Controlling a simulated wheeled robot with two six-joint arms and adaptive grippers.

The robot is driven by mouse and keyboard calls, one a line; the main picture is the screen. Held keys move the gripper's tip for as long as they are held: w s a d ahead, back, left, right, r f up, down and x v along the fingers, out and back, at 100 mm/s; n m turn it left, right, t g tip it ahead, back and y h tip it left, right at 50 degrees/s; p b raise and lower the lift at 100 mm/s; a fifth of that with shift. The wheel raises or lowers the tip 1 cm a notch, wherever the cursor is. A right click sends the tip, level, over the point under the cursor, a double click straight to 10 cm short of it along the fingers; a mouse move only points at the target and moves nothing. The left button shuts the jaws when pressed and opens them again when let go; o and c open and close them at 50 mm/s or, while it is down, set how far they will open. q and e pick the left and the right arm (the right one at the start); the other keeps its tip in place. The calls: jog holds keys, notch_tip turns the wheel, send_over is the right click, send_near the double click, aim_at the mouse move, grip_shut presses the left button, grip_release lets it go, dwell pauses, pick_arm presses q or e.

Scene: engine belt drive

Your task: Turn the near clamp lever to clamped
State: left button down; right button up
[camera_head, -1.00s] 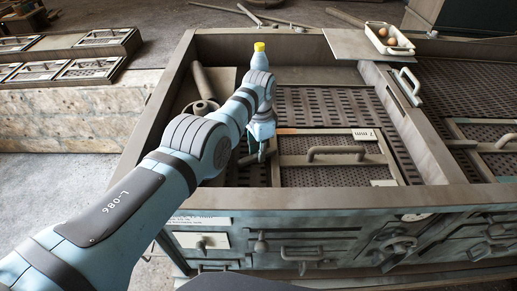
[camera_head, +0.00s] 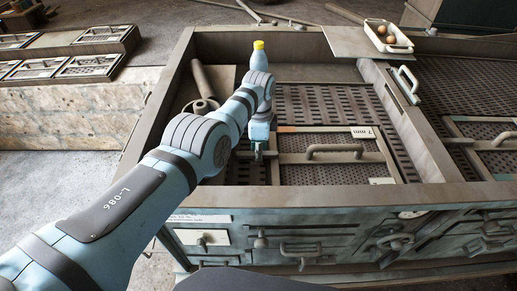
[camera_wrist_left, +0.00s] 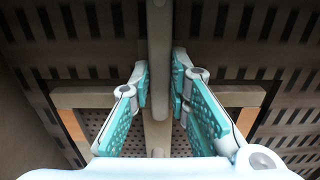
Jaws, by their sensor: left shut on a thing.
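The near clamp lever (camera_wrist_left: 158,70) shows in the left wrist view as a grey bar running up the middle of the picture, between the two fingers. My left gripper (camera_wrist_left: 160,90) has its teal pads on both sides of this bar and is shut on it. In the head view the left gripper (camera_head: 258,152) points down at the left edge of the framed mesh panel (camera_head: 330,175). There the gripper and arm hide most of the lever. Orange patches lie on both sides of the lever in the wrist view. My right gripper is not in view.
A bar handle (camera_head: 335,150) stands up from the panel, right of the gripper. The bench's raised front rim (camera_head: 330,198) runs close in front. A tray of eggs (camera_head: 389,37) sits at the back right. Slotted plate (camera_head: 330,103) lies open behind the panel.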

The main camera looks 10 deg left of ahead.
pick_arm(q)
jog(key=c, duration=1.5)
grip_release()
notch_tip(320, 180, up, 12)
